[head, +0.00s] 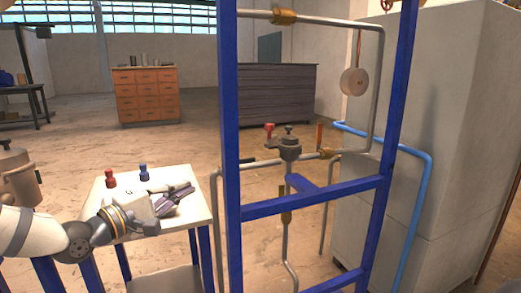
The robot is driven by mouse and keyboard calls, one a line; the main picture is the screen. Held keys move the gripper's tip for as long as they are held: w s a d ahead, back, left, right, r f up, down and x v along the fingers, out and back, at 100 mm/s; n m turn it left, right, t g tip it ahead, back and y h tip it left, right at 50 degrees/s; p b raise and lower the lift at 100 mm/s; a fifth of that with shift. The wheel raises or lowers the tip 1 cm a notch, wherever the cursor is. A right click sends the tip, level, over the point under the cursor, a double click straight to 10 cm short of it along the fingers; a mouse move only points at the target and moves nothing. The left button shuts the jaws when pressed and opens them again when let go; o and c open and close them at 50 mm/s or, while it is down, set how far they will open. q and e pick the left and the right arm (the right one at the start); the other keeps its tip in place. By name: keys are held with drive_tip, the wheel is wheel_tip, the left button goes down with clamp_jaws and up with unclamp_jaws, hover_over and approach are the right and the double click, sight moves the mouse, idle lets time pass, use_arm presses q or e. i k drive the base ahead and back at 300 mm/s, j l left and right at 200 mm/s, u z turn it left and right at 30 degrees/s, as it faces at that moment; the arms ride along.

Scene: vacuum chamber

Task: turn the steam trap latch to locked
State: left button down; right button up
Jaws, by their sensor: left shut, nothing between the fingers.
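A dark grey steam trap body (289,150) sits on the grey pipework inside the blue frame, with a small black knob on top. A red-topped lever (269,132) stands at its left; I cannot tell whether this is the latch or how it is set. My left gripper (187,191) is shut and empty, above the small white table and to the left of the blue frame, well apart from the trap. My right gripper is out of view.
The blue frame's left post (231,150) and crossbar (310,197) stand around the pipes. The white table (203,211) carries a red object (111,179) and a blue object (143,172). A grey cabinet (440,150) stands at right; a round tag (354,82) hangs.

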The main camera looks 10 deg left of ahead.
sight(269, 128)
drive_tip(key=i, duration=1.45)
